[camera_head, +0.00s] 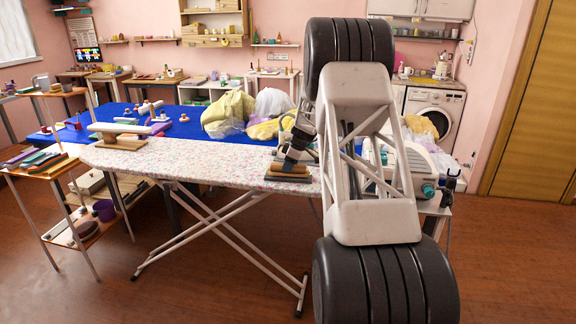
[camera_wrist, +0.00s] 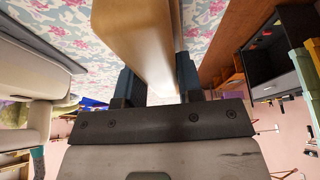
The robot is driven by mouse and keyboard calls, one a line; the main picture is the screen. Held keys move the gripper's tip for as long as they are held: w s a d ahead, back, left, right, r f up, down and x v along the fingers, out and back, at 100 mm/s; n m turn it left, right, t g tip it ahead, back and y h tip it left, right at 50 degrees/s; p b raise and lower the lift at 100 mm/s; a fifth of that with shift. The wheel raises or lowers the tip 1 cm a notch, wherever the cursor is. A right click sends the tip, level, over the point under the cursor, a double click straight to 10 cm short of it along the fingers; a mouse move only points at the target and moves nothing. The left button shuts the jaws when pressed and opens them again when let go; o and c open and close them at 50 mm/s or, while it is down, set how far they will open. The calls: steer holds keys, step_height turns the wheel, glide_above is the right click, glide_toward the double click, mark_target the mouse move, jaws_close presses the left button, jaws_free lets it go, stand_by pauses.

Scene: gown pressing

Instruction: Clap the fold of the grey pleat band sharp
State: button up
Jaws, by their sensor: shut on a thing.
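My gripper (camera_head: 296,152) is at the right part of the floral ironing board (camera_head: 205,168), shut on a wooden clapper block (camera_head: 292,166). In the wrist view the pale wooden clapper (camera_wrist: 140,40) runs between the two dark fingers of my gripper (camera_wrist: 156,82), above the floral cover. In the head view a thin, dark grey-green layer (camera_head: 287,178) shows under the block on the board. It may be the grey pleat band, but its fold cannot be made out. Whether the block presses on it or sits just above it cannot be told.
A pale-topped wooden stand (camera_head: 118,128) is at the board's left end. Behind is a blue table (camera_head: 180,132) with bagged cloth (camera_head: 228,112). A steam iron station (camera_head: 415,165) is at right, partly behind my arm. A shelf cart (camera_head: 45,168) stands left. The board's middle is clear.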

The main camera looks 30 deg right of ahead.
steer(key=shift+f, duration=0.85)
stand_by(1.8)
steer(key=shift+r, duration=3.8)
steer(key=shift+a, duration=0.1)
